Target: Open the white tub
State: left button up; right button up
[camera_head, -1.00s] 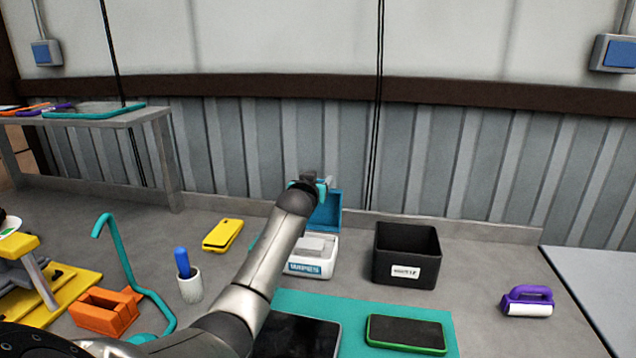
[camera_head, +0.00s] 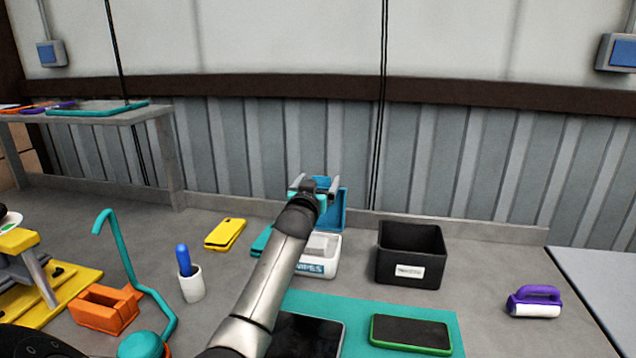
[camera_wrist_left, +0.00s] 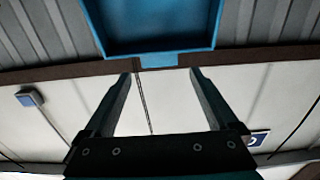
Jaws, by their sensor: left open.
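The white tub (camera_head: 318,268) stands on the bench in the head view, with a "WIPES" label on its front, partly hidden by my left arm. Its blue lid (camera_head: 337,208) stands raised at the back, roughly upright. My left gripper (camera_head: 314,183) is open and empty in front of the upper part of the lid. In the left wrist view the lid (camera_wrist_left: 150,47) fills the top middle, beyond the two spread fingertips (camera_wrist_left: 160,72). I cannot tell whether a finger touches the lid. My right gripper is not in view.
A black bin (camera_head: 410,262) stands right of the tub. A phone with a green edge (camera_head: 410,333) lies on a teal mat (camera_head: 350,307) in front. A purple-handled roller (camera_head: 535,302) is far right.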

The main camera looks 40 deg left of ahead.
pick_arm(q)
jog(key=shift+s, duration=0.1)
jog(key=p+v, duration=0.2)
jog(key=v, duration=1.3)
jog(key=shift+p, duration=0.3)
